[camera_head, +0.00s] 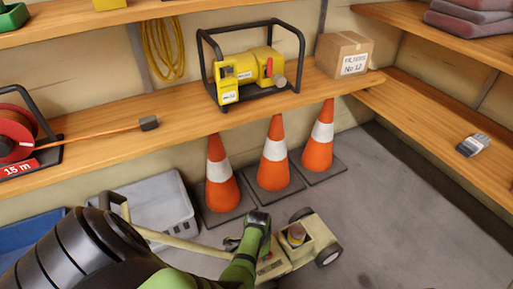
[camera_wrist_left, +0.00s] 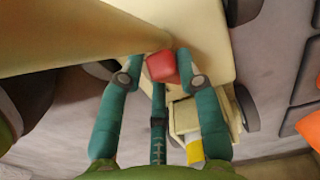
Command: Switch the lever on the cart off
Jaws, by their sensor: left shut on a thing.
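The cart (camera_head: 308,248) is a low cream machine with dark wheels and a long handle bar, standing on the floor below the shelf. Its lever has a red knob (camera_wrist_left: 162,67), seen in the left wrist view between the fingertips of my left gripper (camera_wrist_left: 161,72). The teal fingers are shut on the knob, one on each side. In the head view my green left gripper (camera_head: 254,240) reaches the cart's near side and hides most of the lever. The lever's exact position cannot be told. My right gripper is not in view.
Several orange cones (camera_head: 273,165) stand behind the cart. A grey crate (camera_head: 160,205) is to its left. A wooden shelf above holds a yellow machine (camera_head: 250,68), a cardboard box (camera_head: 343,55) and a red cable reel (camera_head: 14,138). The floor to the right is clear.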

